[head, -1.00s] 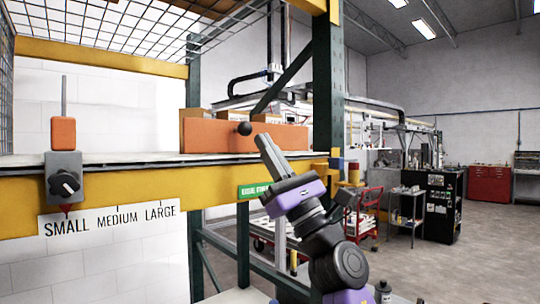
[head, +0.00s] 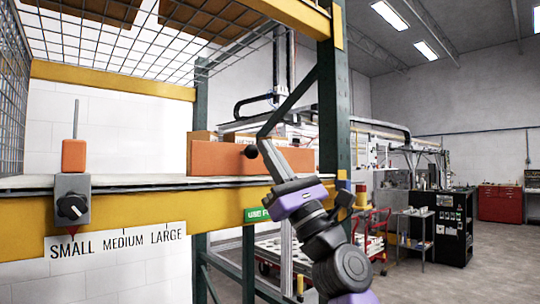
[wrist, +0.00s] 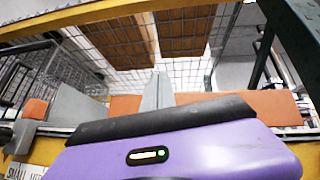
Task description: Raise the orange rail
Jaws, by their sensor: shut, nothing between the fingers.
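The orange rail (head: 222,158) is a long flat-faced orange bar on the shelf, low against its surface, with a black ball knob (head: 250,152) on its front. My gripper (head: 264,144) is shut and empty, its fingertips just right of the knob and overlapping the rail in the head view. I cannot tell whether they touch it. In the wrist view the grey fingers (wrist: 156,92) point up across the rail (wrist: 280,107); the knob is not visible there.
A grey dial (head: 71,205) with an orange block (head: 74,156) on a rod is at left, above a SMALL MEDIUM LARGE label (head: 115,241). Cardboard boxes stand behind the rail. A green post (head: 334,110) rises right of my gripper; wire mesh is overhead.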

